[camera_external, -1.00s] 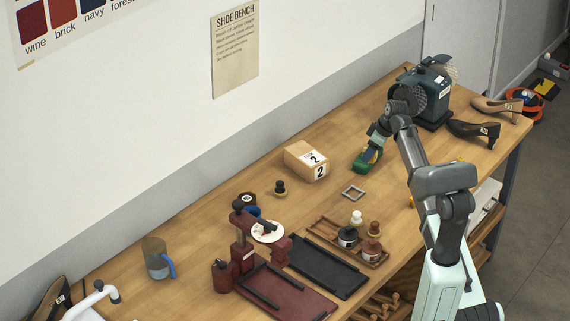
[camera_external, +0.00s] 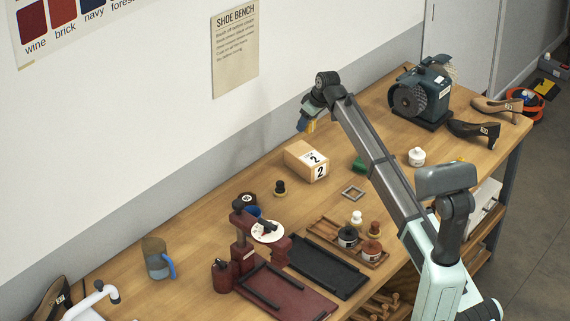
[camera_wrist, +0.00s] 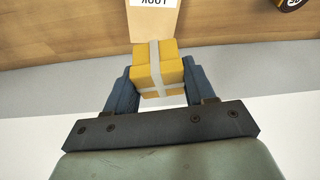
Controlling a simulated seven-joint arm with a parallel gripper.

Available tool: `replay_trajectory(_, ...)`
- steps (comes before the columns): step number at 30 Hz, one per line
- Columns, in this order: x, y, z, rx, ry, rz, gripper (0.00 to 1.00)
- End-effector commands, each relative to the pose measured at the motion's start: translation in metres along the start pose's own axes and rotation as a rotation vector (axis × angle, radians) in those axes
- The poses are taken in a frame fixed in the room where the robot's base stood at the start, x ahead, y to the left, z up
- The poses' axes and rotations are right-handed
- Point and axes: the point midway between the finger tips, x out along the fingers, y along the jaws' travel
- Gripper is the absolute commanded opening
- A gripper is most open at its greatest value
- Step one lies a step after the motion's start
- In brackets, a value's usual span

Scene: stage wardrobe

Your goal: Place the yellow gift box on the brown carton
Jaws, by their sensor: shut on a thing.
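A yellow gift box (camera_wrist: 144,77) with a pale ribbon is between the two fingers of my gripper (camera_wrist: 158,88) in the wrist view. In the external view my gripper (camera_external: 308,122) is shut on the yellow gift box (camera_external: 311,126), which is partly covered by the fingers. It is raised above the bench, above and slightly behind the brown carton as pictured. The brown carton (camera_external: 303,163) stands on the bench with white labels marked 2. In the wrist view the carton (camera_wrist: 154,22) shows just beyond the box, with an upside-down label.
A green object (camera_external: 359,164) and a small grey square frame (camera_external: 353,193) lie right of the carton. A white jar (camera_external: 416,156) and a grinder (camera_external: 424,95) stand farther right. A small dark-topped bottle (camera_external: 280,187) is left of the carton. The wall is close behind.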

Motion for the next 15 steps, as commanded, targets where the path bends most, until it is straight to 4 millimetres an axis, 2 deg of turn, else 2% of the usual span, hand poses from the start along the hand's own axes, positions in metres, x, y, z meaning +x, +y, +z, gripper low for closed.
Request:
replay_trajectory(8,0.005,0.000,0.002,0.093,-0.001,0.038,0.24)
replay_trajectory(15,0.036,0.000,0.016,0.096,-0.002,0.039,0.24)
